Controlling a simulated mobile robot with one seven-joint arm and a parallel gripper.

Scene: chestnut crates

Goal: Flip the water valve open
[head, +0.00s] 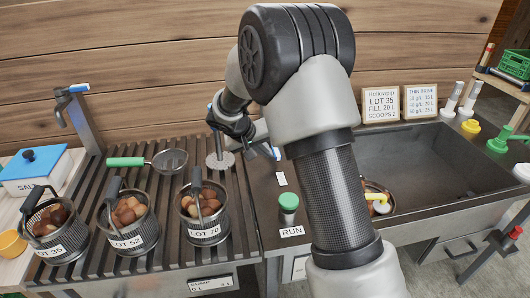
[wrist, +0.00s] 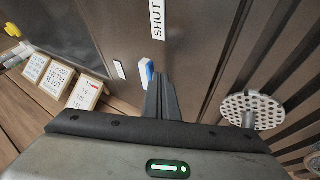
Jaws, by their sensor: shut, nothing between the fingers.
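The valve's small blue lever (wrist: 147,72) shows in the wrist view, just left of my fingertips. A white label reading SHUT (wrist: 157,20) lies on the dark surface beyond it. My gripper (wrist: 162,82) is shut and empty, its fingers close beside the lever; I cannot tell whether they touch. In the head view the blue lever (head: 276,153) shows at the back left of the dark basin counter, near my gripper (head: 266,146). My arm hides part of that area, and the fingers are hard to make out there.
Baskets marked LOT 35 (head: 57,238), LOT 52 (head: 126,228) and LOT 70 (head: 203,218) stand on the slatted drain. A perforated disc (head: 220,160) on a rod is close to my gripper. A green RUN button (head: 288,203) and an open basin (head: 420,165) lie to the right.

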